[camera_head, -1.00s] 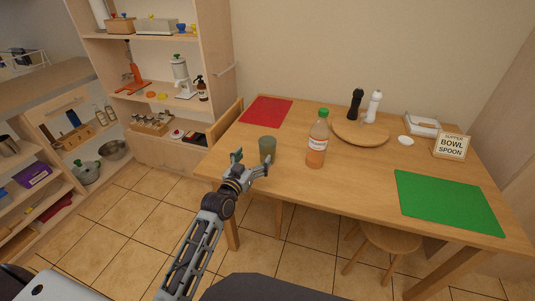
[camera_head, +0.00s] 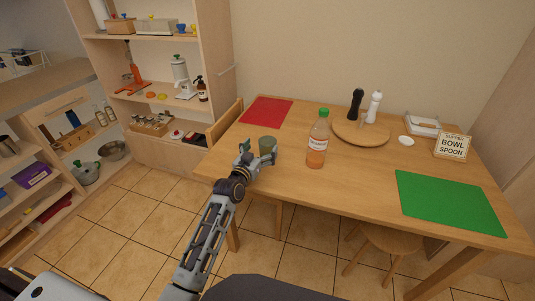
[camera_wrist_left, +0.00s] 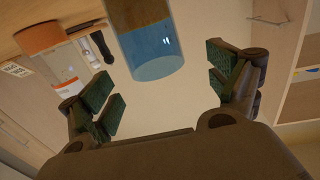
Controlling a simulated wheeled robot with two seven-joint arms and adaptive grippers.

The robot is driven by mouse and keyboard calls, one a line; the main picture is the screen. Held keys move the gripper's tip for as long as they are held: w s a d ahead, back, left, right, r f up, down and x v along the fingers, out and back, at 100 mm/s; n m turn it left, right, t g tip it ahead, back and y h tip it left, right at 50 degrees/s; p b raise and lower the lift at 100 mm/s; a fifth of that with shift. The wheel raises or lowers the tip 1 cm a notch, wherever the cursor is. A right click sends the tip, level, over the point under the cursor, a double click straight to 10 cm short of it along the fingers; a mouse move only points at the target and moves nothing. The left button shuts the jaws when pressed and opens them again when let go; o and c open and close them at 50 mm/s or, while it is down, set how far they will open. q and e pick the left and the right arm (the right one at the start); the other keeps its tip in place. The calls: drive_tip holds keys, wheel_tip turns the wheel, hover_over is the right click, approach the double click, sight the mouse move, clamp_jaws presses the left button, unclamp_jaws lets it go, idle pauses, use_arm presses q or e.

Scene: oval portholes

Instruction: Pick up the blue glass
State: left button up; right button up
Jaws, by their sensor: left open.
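The blue glass (camera_head: 267,144) stands upright near the left front edge of the table and looks grey-green in the head view. In the left wrist view the glass (camera_wrist_left: 150,48) is a clear cylinder with blue in it, at the top middle. My left gripper (camera_head: 259,153) is open at the near side of the glass, which lies ahead between its fingers. In the left wrist view a gap shows between the glass and the fingers (camera_wrist_left: 160,85) on both sides. The near lower part of the glass is hidden by the gripper in the head view.
A bottle with a green cap (camera_head: 317,143) stands just right of the glass. A red mat (camera_head: 267,111) lies behind it. A green mat (camera_head: 447,201), a round board (camera_head: 360,135) with two mills and a sign (camera_head: 452,146) are farther right. A chair (camera_head: 226,122) is at the table's left.

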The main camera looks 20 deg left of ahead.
sight(264, 148)
use_arm(q)
drive_tip(key=shift+w, duration=0.15)
use_arm(e)
drive_tip(key=shift+s+f, duration=0.1)
use_arm(q)
drive_tip(key=shift+w+d, duration=0.1)
drive_tip(key=shift+w, duration=0.05)
drive_tip(key=shift+w+d+f, duration=0.1)
drive_tip(key=shift+w, duration=0.25)
drive_tip(key=shift+w+d+f+b, duration=0.1)
drive_tip(key=shift+w+d+b, duration=0.1)
drive_tip(key=shift+w, duration=0.3)
drive_tip(key=shift+w+d+f+b, duration=0.1)
drive_tip(key=shift+w+b, duration=0.1)
drive_tip(key=shift+w, duration=1.2)
use_arm(e)
drive_tip(key=shift+w+a+r, duration=0.15)
drive_tip(key=shift+a+r, duration=0.1)
drive_tip(key=shift+r, duration=0.4)
drive_tip(key=shift+w+a+r, duration=0.1)
drive_tip(key=shift+a+r, duration=0.15)
drive_tip(key=shift+r, duration=0.35)
drive_tip(key=shift+w, duration=0.25)
